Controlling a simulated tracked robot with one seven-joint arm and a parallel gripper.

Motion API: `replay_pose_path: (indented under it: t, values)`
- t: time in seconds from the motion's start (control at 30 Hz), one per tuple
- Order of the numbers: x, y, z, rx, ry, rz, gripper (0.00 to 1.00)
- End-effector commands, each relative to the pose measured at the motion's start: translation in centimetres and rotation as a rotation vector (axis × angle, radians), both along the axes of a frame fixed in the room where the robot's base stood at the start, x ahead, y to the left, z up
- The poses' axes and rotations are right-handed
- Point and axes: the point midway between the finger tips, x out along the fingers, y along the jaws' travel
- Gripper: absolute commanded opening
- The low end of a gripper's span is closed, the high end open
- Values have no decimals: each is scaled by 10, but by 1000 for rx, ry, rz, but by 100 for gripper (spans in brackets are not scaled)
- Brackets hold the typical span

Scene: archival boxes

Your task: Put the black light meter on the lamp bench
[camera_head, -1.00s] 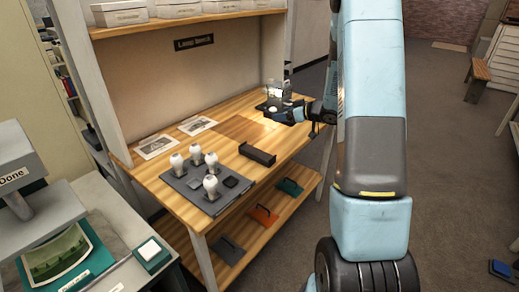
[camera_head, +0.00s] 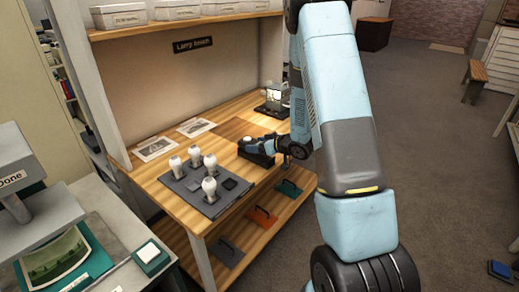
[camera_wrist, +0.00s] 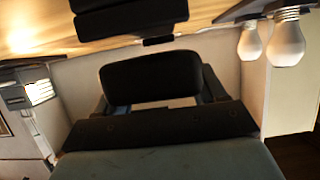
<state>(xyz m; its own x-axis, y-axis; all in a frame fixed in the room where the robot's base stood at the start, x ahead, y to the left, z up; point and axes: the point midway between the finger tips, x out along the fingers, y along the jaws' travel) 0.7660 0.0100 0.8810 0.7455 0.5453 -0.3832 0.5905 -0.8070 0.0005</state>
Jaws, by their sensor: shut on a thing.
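The black light meter (camera_wrist: 150,78) is a dark, rounded block between my fingers in the wrist view. In the head view it is small and partly hidden by my gripper, with a pale spot at its tip. My gripper (camera_head: 258,143) is shut on it, over the right half of the lamp bench (camera_head: 222,133). A long black box (camera_head: 256,157) on the bench lies just below or beside the held meter; it also shows at the top of the wrist view (camera_wrist: 130,16). I cannot tell whether the meter touches the box or the bench.
A grey tray (camera_head: 188,183) with several white bulbs (camera_head: 209,185) stands front left on the bench. Two printed sheets (camera_head: 155,149) lie behind it. A small lit device (camera_head: 273,97) stands at the back right. Bare wood shows between the sheets and the box.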

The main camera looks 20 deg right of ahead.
Motion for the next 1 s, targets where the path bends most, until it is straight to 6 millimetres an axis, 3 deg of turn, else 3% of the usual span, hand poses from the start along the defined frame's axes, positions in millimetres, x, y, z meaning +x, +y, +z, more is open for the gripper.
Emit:
replay_pose_path:
  t: [0.17,0.6,0.63,0.87,1.0]
  values:
    - [0,-2,-19,0,0,-2,34]
    - [0,-2,-24,0,0,-3,34]
    - [0,-2,-23,0,0,-2,73]
    - [0,-2,-23,-1,0,-2,95]
    - [0,-2,-23,-1,0,-2,95]
